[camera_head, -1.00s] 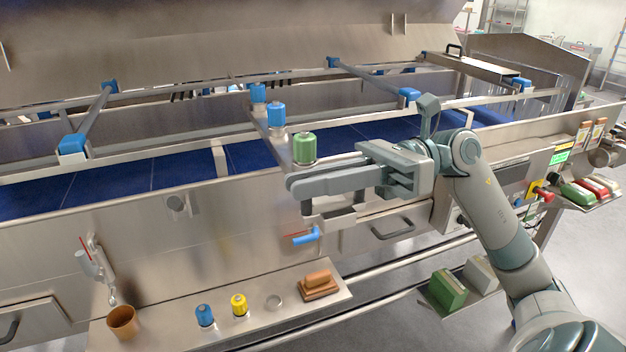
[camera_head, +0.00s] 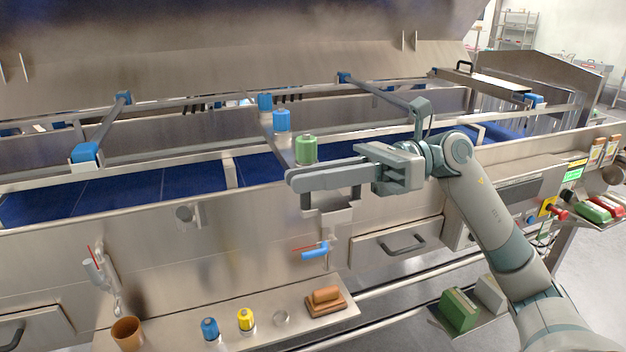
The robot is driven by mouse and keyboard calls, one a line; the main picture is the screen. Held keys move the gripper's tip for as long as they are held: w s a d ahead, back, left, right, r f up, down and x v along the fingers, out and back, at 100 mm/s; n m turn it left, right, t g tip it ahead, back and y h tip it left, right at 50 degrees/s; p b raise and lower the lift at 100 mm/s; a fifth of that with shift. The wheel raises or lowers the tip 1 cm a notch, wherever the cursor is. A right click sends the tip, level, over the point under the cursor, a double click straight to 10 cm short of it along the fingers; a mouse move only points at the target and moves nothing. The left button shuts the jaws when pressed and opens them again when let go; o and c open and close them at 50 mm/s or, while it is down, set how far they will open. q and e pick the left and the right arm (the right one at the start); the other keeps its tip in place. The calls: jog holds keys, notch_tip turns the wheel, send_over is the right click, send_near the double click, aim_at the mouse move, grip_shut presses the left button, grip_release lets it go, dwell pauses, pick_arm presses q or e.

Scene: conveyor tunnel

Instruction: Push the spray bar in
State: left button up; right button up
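The spray bar (camera_head: 281,148) reaches across the blue belt, with two blue caps (camera_head: 281,121) on it and a green cap (camera_head: 306,149) nearest me. My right gripper (camera_head: 290,180) comes in from the right, its fingers pointing left, just in front of the green cap. Two dark posts (camera_head: 306,200) show below the fingers, above a steel bracket on the near wall. They look like the bar's handle; its grip part is hidden by the fingers. I cannot tell whether the fingers are closed on it. My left gripper is out of view.
A raised steel hood (camera_head: 240,45) hangs above the belt. Below the bar is a blue lever (camera_head: 315,250). A front shelf (camera_head: 265,325) holds a brown cup (camera_head: 127,331), blue and yellow caps and an orange-brown block (camera_head: 325,300).

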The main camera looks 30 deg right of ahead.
jog(key=shift+o, duration=1.2)
